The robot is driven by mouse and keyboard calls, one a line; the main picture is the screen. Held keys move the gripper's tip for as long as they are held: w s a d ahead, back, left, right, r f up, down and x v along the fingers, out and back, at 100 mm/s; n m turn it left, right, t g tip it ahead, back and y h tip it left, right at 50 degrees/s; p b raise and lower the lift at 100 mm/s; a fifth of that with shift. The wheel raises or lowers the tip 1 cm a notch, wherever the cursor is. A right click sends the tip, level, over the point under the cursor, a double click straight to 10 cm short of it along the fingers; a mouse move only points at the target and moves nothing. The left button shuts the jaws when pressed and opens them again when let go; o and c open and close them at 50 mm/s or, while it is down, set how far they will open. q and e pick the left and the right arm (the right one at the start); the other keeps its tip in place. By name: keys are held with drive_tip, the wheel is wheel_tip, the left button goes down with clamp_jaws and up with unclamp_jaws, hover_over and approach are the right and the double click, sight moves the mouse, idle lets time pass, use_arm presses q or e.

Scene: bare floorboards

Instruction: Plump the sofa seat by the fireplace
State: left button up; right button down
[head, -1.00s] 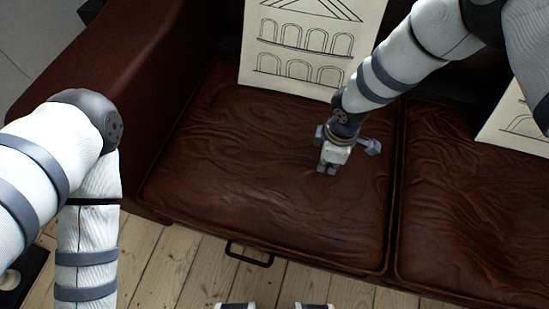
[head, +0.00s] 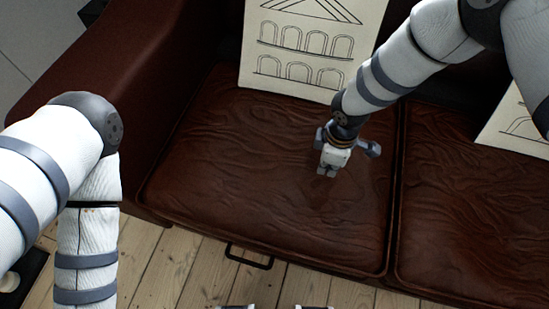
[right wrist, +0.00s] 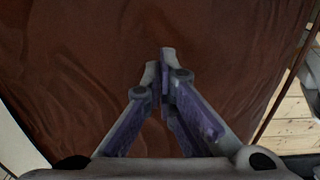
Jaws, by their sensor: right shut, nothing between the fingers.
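The sofa has two dark red-brown leather seat cushions. The left seat cushion (head: 230,165) has shallow creases over its surface. The right seat cushion (head: 465,215) is beside it across a seam. My right gripper (head: 326,172) is shut and empty, pointing down over the right half of the left cushion. In the right wrist view its fingertips (right wrist: 161,65) are together against the brown leather; whether they touch it I cannot tell. My left arm comes in at the left, but its gripper is out of view.
A cream pillow with printed arches (head: 310,60) leans on the backrest behind the left cushion. Another patterned pillow (head: 520,130) is at the right. The sofa arm (head: 130,85) rises at the left. A dark handle (head: 249,256) sticks out at the front, over floorboards (head: 190,270).

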idle(0.6)
